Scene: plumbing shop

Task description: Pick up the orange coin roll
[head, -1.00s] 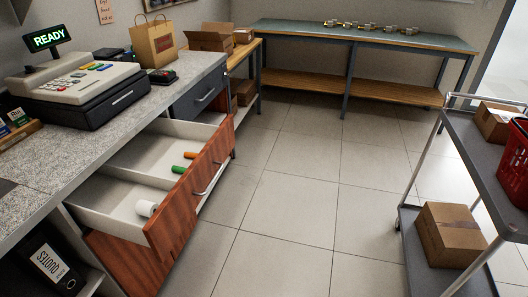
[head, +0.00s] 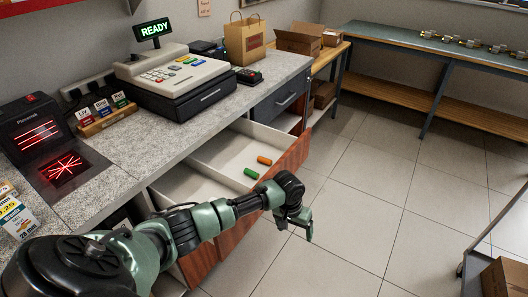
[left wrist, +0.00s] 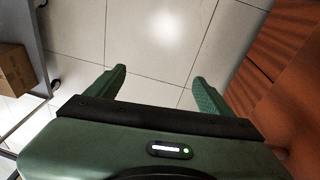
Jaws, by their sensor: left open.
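The orange coin roll (head: 264,160) lies in the open drawer (head: 213,147) under the counter, in the head view. A green coin roll (head: 251,173) lies just in front of it. My left gripper (head: 309,232) is outside the drawer, in front of it and to the right of the rolls, over the floor. It points down. In the left wrist view my left gripper (left wrist: 158,85) is open and empty, with floor tiles between its fingers. The rolls do not show in the left wrist view. My right gripper is not in view.
The wooden drawer front (head: 292,155) stands between my left gripper and the rolls. The counter (head: 110,160) above holds a cash register (head: 175,80) and a scanner (head: 62,168). A cart (head: 478,262) with a cardboard box stands at right. The floor between is clear.

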